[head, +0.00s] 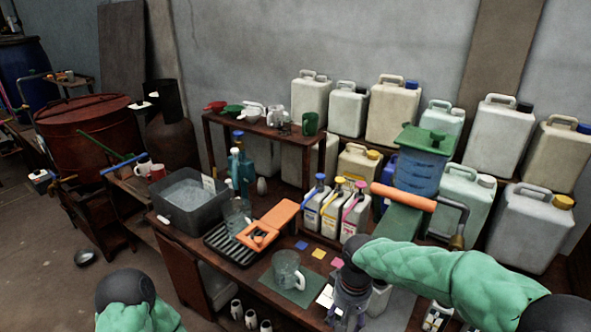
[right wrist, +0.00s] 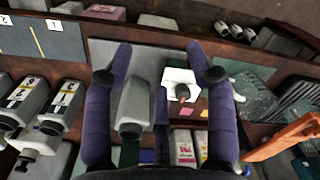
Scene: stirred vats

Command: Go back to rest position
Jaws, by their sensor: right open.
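My right arm, in green padding, reaches in from the right of the head view. Its gripper (head: 347,308) points down over the table's front part, right of a clear jug (head: 286,268). In the right wrist view my right gripper (right wrist: 160,70) has its purple fingers spread wide. A pale bottle (right wrist: 132,105) and a white item with a dark round top (right wrist: 180,84) show between the fingers, and neither looks gripped. My left arm's green padding and dark joint show at the bottom left of the head view. My left gripper is out of view.
The jug stands on a green mat (head: 303,296). Large canisters (head: 500,137) line the back. Open floor (head: 50,280) lies at left.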

